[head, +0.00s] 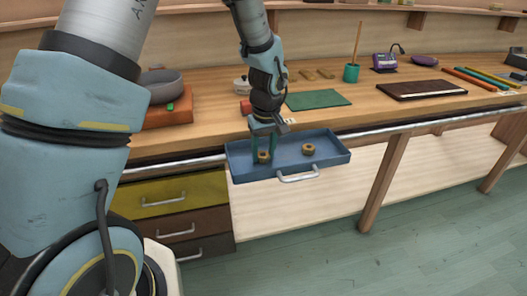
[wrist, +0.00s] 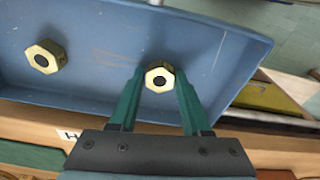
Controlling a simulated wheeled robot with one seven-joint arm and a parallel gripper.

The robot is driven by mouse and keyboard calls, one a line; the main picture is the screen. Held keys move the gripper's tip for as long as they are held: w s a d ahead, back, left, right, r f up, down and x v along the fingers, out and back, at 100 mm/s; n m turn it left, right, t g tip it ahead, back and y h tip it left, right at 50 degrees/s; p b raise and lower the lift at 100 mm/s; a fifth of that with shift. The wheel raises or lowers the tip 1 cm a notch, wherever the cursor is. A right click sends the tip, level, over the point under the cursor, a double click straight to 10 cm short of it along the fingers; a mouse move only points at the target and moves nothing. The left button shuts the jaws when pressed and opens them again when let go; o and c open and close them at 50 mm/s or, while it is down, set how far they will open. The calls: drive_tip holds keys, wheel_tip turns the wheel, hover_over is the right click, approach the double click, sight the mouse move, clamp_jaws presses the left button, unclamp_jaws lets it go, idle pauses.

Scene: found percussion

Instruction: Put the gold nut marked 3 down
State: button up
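My gripper (head: 264,155) reaches down into the blue drawer (head: 322,166), which is pulled out from under the bench. Its two green fingers are on either side of a gold hexagonal nut (wrist: 159,78), with no clear gap, so it looks shut on it. This nut (head: 264,157) is at or very near the drawer floor; I cannot tell whether it touches. A second gold nut (head: 308,149) lies on the drawer floor to the right; it also shows in the wrist view (wrist: 46,57) at the left. I cannot read a number on either nut.
The drawer floor between and around the nuts is clear. The drawer has raised walls and a front handle (head: 298,177). Shut olive and brown drawers (head: 170,200) are to the left. A green mat (head: 318,99), a dark tray (head: 420,90) and a teal cup (head: 351,73) are on the bench.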

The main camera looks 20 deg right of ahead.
sight(265, 158)
drive_tip(key=o, duration=0.3)
drive_tip(key=shift+o, duration=0.2)
wheel_tip(265, 158, up, 12)
drive_tip(key=s+b, duration=0.1)
drive_tip(key=s+a+f, duration=0.1)
drive_tip(key=a, duration=1.4)
drive_tip(key=s+a+f+m, duration=0.1)
drive_tip(key=s+a+f, duration=0.1)
drive_tip(key=a, duration=1.3)
drive_tip(key=shift+a, duration=0.15)
drive_tip(key=shift+w, duration=0.1)
